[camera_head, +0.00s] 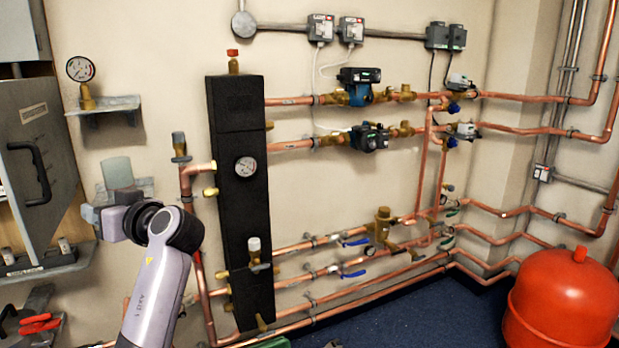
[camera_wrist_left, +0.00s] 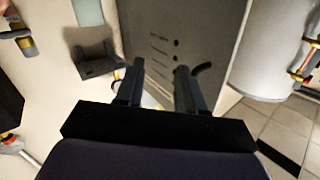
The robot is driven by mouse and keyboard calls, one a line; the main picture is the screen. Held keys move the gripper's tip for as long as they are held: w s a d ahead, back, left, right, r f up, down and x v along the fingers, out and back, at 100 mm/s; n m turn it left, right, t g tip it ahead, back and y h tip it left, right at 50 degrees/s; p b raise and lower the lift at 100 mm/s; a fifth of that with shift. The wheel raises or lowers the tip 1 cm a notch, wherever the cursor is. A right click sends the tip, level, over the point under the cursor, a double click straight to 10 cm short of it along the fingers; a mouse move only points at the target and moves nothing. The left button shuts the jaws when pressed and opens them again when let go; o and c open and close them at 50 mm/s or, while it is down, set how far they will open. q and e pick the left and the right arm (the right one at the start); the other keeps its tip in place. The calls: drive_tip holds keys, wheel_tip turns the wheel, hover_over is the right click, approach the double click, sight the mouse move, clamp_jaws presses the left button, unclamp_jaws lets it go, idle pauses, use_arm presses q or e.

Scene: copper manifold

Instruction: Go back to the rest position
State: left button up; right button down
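My left arm (camera_head: 158,290) rises from the bottom of the head view and bends left at the wrist, in front of the wall left of the black manifold (camera_head: 238,205). The left gripper's fingertips are not clear in the head view. In the left wrist view my left gripper (camera_wrist_left: 158,82) has its two dark fingers apart with nothing held between them. Beyond the fingers is a grey panel (camera_wrist_left: 190,25) with small markings and dark dots. My right gripper is in neither view.
A grey cabinet (camera_head: 38,140) with a black handle (camera_head: 38,172) is on the left. A pressure gauge (camera_head: 82,75) stands on a small shelf (camera_head: 115,103). Copper pipes (camera_head: 505,128) run along the wall at right. A red tank (camera_head: 560,300) stands at lower right, beside blue floor (camera_head: 430,318).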

use_arm(q)
drive_tip(key=s+d+f+m+t+h+p, duration=0.1)
drive_tip(key=s+d+f+m+h+p, duration=0.2)
drive_tip(key=f, duration=0.5)
drive_tip(key=s+d+f+m+t+h, duration=0.2)
drive_tip(key=f+m+h, duration=0.2)
drive_tip(key=f, duration=0.5)
drive_tip(key=s+d+f+m+t+h+p, duration=0.1)
drive_tip(key=s+d+f+m+h+p, duration=0.2)
drive_tip(key=f, duration=0.5)
drive_tip(key=s+d+f+m+h+p, duration=0.1)
drive_tip(key=s+d+f+h, duration=0.1)
drive_tip(key=s, duration=0.5)
drive_tip(key=s+d+f+m+h+p, duration=0.1)
drive_tip(key=s+d+f+h, duration=0.1)
drive_tip(key=s, duration=0.5)
drive_tip(key=s+d+f+m+h+p, duration=0.1)
drive_tip(key=s+d+f+h, duration=0.1)
drive_tip(key=s, duration=0.5)
drive_tip(key=d+h, duration=0.1)
drive_tip(key=d, duration=0.1)
drive_tip(key=shift+d+g+h+p, duration=0.3)
drive_tip(key=shift+d+h+p, duration=0.05)
drive_tip(key=shift+h, duration=0.05)
